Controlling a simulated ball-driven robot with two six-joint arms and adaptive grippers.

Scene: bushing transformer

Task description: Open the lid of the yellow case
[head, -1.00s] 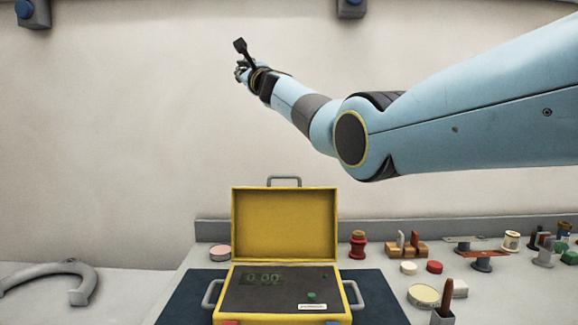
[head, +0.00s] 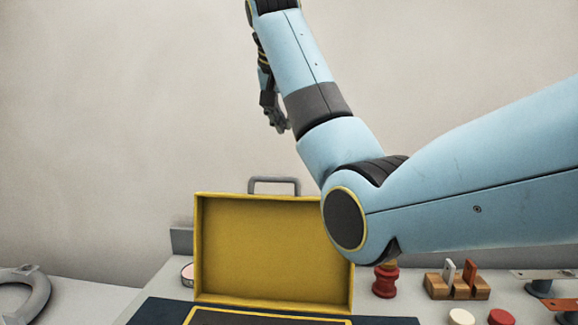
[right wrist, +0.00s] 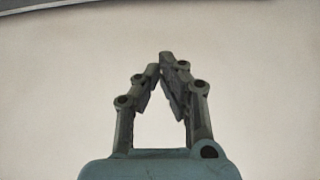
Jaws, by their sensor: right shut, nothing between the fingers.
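The yellow case (head: 272,250) stands on a dark mat on the bench in the head view. Its lid is open and upright, with a grey handle (head: 274,181) at the lid's top. Only the back edge of its base shows at the bottom of the picture. My right arm covers part of the lid's right edge. My right gripper (head: 282,128) hangs pointing down, above and behind the lid in the picture, apart from it. In the right wrist view its fingertips (right wrist: 160,68) come together with nothing between them. My left gripper is not in view.
A red spool-like part (head: 385,281) stands right of the case. A wooden block with upright pieces (head: 455,284) and several small discs lie farther right. A grey curved piece (head: 27,292) lies at the left. The wall behind is bare.

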